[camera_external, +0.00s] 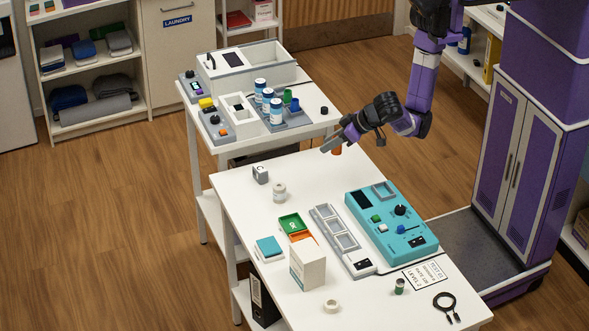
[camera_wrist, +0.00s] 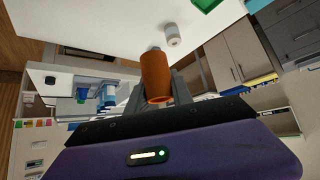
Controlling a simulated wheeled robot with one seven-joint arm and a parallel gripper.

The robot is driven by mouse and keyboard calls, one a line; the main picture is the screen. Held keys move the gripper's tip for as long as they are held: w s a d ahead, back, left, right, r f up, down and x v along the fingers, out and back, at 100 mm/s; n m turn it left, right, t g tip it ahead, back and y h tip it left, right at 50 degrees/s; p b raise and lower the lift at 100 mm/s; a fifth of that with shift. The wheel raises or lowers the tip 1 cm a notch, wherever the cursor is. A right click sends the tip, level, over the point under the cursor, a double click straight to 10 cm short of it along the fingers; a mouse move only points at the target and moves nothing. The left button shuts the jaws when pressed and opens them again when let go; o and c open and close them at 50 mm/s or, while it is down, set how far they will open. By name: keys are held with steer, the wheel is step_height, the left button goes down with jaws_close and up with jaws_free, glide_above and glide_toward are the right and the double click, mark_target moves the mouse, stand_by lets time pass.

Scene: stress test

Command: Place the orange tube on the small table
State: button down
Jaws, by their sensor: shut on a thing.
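My gripper (camera_external: 330,147) is shut on the orange tube (camera_external: 337,151). It holds the tube in the air by the far edge of the long white table (camera_external: 240,215), near the gap to the smaller white table (camera_external: 316,100) behind. In the wrist view the orange tube (camera_wrist: 156,72) stands out between the fingers of my gripper (camera_wrist: 157,98). The small table carries a grey rack (camera_external: 292,119) with several blue-and-white tubes and a green one.
A white box (camera_external: 245,66), a controller and a small black item (camera_external: 324,110) also stand on the small table. On the long table are a grey cube (camera_external: 261,174), a white jar (camera_external: 279,192), a teal console (camera_external: 392,222) and a white carton (camera_external: 308,263).

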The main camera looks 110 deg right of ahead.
steer(key=w+a+f+n+t+y, duration=0.2)
steer(key=w+f+n+y, duration=0.45)
steer(key=w+n, duration=0.25)
steer(key=d+f, duration=0.2)
steer(key=d, duration=0.1)
steer(key=s+d+f+b, duration=0.1)
steer(key=d+f, duration=0.5)
steer(key=d, duration=0.1)
steer(key=shift+s, duration=0.3)
